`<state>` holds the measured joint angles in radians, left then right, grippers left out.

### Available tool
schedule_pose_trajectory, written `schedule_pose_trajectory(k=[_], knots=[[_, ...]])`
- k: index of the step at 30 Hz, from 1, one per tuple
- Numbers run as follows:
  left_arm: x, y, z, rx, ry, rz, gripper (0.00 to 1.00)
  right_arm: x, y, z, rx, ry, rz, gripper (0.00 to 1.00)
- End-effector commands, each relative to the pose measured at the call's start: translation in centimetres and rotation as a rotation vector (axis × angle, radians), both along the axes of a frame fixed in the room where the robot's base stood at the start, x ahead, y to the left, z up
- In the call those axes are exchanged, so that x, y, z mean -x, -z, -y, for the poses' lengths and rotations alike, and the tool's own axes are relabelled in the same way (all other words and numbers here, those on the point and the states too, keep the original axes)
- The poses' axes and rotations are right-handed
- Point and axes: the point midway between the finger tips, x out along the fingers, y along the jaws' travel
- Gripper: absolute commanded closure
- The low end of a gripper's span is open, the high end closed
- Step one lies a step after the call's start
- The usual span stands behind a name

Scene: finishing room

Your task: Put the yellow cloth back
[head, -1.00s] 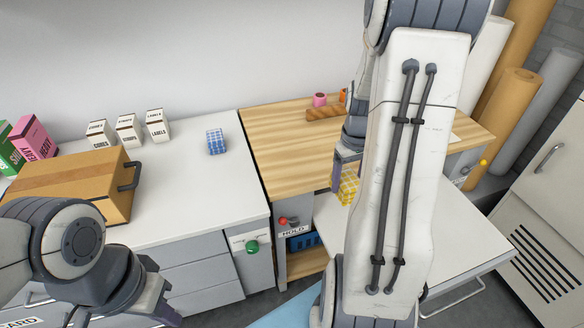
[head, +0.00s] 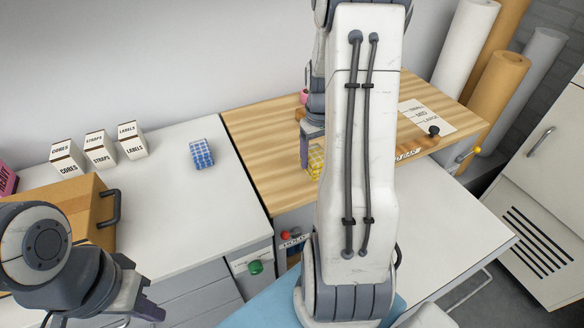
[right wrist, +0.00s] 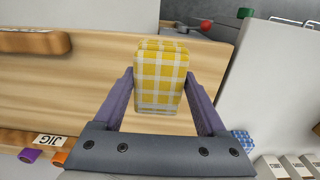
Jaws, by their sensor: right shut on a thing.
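The yellow checked cloth (head: 315,162) is a folded block held in my right gripper (head: 312,138), over the front part of the wooden worktop (head: 265,150). In the right wrist view the cloth (right wrist: 160,82) sits between the two fingers of the right gripper (right wrist: 160,100), with wood behind it. I cannot tell whether it touches the wood. My right arm hides much of the worktop in the head view. My left gripper (head: 142,300) is low at the left, in front of the white counter, and its jaw opening is unclear.
A blue checked cloth (head: 201,154) lies on the white counter (head: 180,215), near several small labelled boxes (head: 101,149). A brown case (head: 70,205) stands at left. A white card (head: 428,117) with a dark knob lies on the worktop. A white lower surface (head: 450,225) at right is clear.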

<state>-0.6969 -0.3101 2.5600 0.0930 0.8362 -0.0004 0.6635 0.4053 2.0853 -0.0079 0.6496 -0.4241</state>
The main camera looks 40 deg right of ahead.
Motion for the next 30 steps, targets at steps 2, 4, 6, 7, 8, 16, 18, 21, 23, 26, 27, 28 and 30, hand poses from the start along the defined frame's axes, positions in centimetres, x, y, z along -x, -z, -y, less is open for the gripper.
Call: schedule_pose_trajectory(k=[2,4,6,7,8,16,18,21,23,26,27,28,30], knots=[[0.0,-0.4,0.0,0.0,0.0,0.0,1.0,-1.8,1.1,-0.9,-0.003,-0.007,-0.003,0.78],[0.0,-0.6,0.0,0.0,0.0,0.0,1.0,-3.2,2.0,-1.4,-0.002,-0.006,-0.003,0.78],[0.0,-0.7,0.0,0.0,0.0,0.0,1.0,-4.3,2.8,-1.9,-0.001,-0.004,-0.002,0.78],[0.0,-0.8,0.0,0.0,0.0,0.0,1.0,-4.8,3.0,-2.1,-0.001,-0.003,-0.002,0.78],[0.0,-0.8,0.0,0.0,0.0,0.0,1.0,-5.1,3.3,-2.2,0.0,-0.002,-0.001,0.78],[0.0,-1.1,0.0,0.0,0.0,0.0,1.0,-6.0,5.4,-2.6,-0.002,0.003,-0.004,0.78],[0.0,-1.3,0.0,0.0,0.0,0.0,1.0,-6.0,6.5,-2.6,-0.002,0.003,-0.005,0.78],[0.0,-1.4,0.0,0.0,0.0,0.0,1.0,-6.0,7.7,-2.6,-0.002,0.003,-0.003,0.78],[0.0,-1.4,0.0,0.0,0.0,0.0,1.0,-6.1,8.0,-2.6,0.0,0.003,-0.001,0.78],[0.0,-1.4,0.0,0.0,0.0,0.0,1.0,-6.1,8.0,-2.5,0.001,0.003,0.002,0.78],[0.0,-1.4,0.0,0.0,0.0,0.0,1.0,-6.1,8.0,-2.5,0.001,0.003,0.002,0.78],[0.0,-1.4,0.0,0.0,0.0,0.0,1.0,-6.1,8.0,-2.5,0.001,0.003,0.001,0.78],[0.0,-1.4,0.0,0.0,0.0,0.0,1.0,-6.1,8.0,-2.5,0.0,0.003,0.001,0.78]])
